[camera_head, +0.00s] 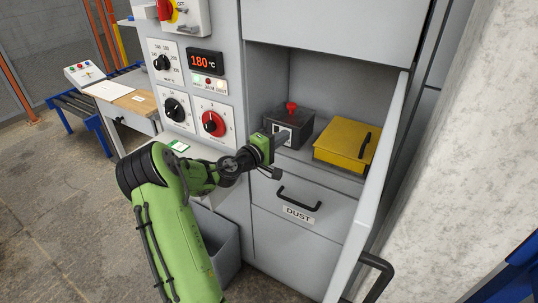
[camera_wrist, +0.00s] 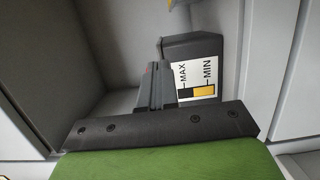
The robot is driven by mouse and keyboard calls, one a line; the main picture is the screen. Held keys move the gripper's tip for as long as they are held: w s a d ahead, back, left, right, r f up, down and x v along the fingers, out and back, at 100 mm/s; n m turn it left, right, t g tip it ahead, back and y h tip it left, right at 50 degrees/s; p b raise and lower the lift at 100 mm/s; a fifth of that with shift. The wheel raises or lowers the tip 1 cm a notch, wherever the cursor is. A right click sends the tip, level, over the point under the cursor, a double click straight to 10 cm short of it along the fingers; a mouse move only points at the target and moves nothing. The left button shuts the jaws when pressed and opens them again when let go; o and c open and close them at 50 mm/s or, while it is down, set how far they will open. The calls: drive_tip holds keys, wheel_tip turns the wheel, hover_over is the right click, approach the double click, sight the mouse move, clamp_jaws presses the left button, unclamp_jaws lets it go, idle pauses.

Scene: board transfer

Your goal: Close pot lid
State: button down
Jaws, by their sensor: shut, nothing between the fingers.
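A dark grey box-shaped pot (camera_head: 301,133) stands inside the open cabinet bay, with a red knob (camera_head: 291,106) on its top. Its top looks level in the head view; I cannot tell whether a lid is fully seated. In the wrist view the pot (camera_wrist: 188,47) shows a white label (camera_wrist: 202,77) with MAX and MIN marks. My gripper (camera_head: 284,137) is shut and empty, in front of the pot's label side. In the wrist view the shut fingers (camera_wrist: 155,83) overlap the pot's left front; I cannot tell whether they touch it. The red knob is out of the wrist view.
A yellow box (camera_head: 340,142) with a black handle sits right of the pot. An open door (camera_head: 378,190) bounds the bay on the right. Below is a DUST drawer (camera_head: 296,212) with a handle. A control panel with knobs and a 180 °C display (camera_head: 205,62) is at left.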

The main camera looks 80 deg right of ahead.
drive_tip(key=s+a+v, duration=0.1)
drive_tip(key=s+v, duration=0.1)
drive_tip(key=v, duration=0.8)
drive_tip(key=shift+w+a, duration=0.15)
drive_tip(key=shift+a, duration=0.4)
drive_tip(key=shift+r, duration=0.1)
